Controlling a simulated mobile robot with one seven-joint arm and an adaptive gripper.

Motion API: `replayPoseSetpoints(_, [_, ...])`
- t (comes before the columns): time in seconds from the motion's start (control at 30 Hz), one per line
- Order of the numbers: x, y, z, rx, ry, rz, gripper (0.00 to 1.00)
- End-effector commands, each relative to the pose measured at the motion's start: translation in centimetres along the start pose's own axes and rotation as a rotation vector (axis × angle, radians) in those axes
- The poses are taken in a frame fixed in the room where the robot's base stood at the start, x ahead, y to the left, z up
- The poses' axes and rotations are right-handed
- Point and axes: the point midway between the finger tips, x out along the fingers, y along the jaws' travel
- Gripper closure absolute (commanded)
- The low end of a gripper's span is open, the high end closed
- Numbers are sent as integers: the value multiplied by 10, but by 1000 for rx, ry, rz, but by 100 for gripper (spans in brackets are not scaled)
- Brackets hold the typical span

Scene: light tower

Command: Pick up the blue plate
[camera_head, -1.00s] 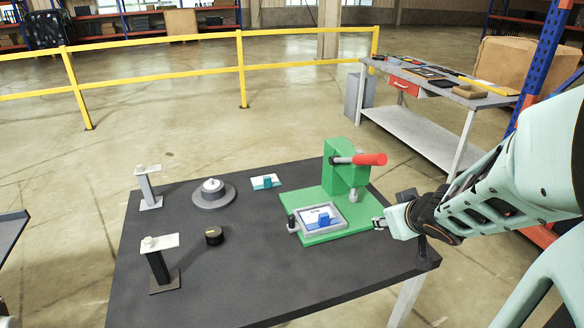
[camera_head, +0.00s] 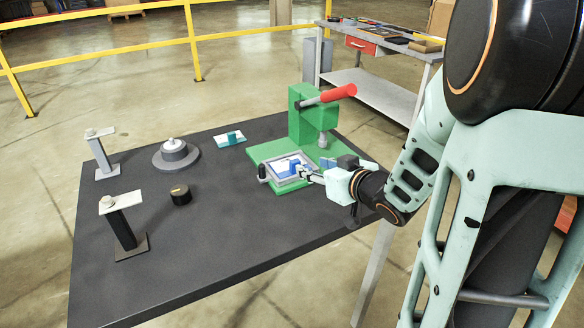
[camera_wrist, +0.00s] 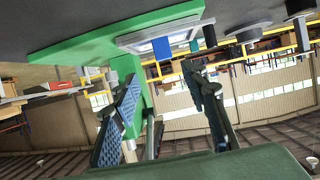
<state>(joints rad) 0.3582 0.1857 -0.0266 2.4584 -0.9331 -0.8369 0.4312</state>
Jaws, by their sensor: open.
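The blue plate, a pale plate with a blue block handle (camera_head: 295,166), lies in a grey frame (camera_head: 272,168) on the green press base (camera_head: 264,152). In the wrist view, which is upside down, the blue handle (camera_wrist: 161,48) shows in the frame beyond the fingers. My gripper (camera_head: 308,173) is close beside the frame on its right, partly covering it. In the wrist view my gripper (camera_wrist: 165,98) has its two fingers spread, with nothing held between them. I cannot tell whether a fingertip touches the frame.
The green press (camera_head: 303,112) with a red lever handle (camera_head: 338,92) rises behind the frame. A teal-handled plate (camera_head: 231,139), a grey round fixture (camera_head: 176,154), a black knob (camera_head: 181,194) and two posts stand left on the dark table (camera_head: 200,250). The table's front is clear.

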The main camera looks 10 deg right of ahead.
Motion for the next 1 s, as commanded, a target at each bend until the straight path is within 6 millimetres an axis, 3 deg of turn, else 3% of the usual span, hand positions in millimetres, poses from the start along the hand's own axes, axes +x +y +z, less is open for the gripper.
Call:
replayPoseSetpoints(0.2, [36,-1,2,1,-2,-2,59])
replayPoseSetpoints(0.43, [54,-3,1,0,-2,-2,59])
replayPoseSetpoints(0.7, [91,-8,0,-1,-3,-1,59])
replayPoseSetpoints(1.0, [96,-7,-1,0,-3,1,59])
